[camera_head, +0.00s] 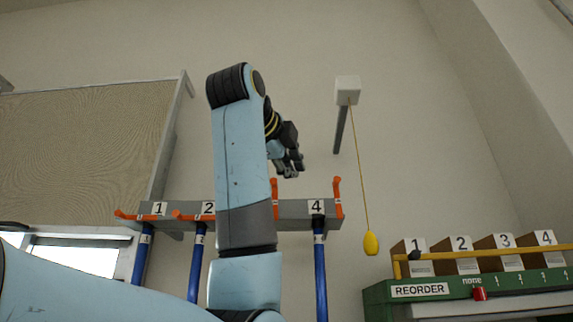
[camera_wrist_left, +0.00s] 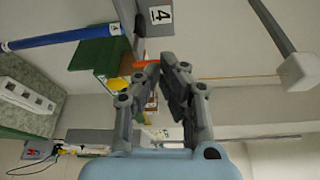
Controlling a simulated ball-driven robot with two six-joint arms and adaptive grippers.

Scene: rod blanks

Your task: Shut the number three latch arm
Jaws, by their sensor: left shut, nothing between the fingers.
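The grey rail (camera_head: 295,210) carries orange latch arms. The upright orange latch arm (camera_head: 275,187) just right of my forearm is likely number three; its label is hidden behind my arm. The number four latch arm (camera_head: 338,190) also stands upright. The number one latch arm (camera_head: 128,216) and number two latch arm (camera_head: 183,216) lie flat across the rail. My left gripper (camera_head: 291,172) is shut and empty, in view above the rail between three and four. In the left wrist view its fingertips (camera_wrist_left: 168,62) are close together, with an orange piece (camera_wrist_left: 150,66) behind them. My right gripper is not in view.
Blue rods hang under one (camera_head: 142,258), two (camera_head: 196,265) and four (camera_head: 320,275). A yellow pull (camera_head: 371,243) hangs on a cord right of the rail. A green reorder station (camera_head: 420,305) with numbered boxes stands at lower right. The wall above the rail is mostly bare.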

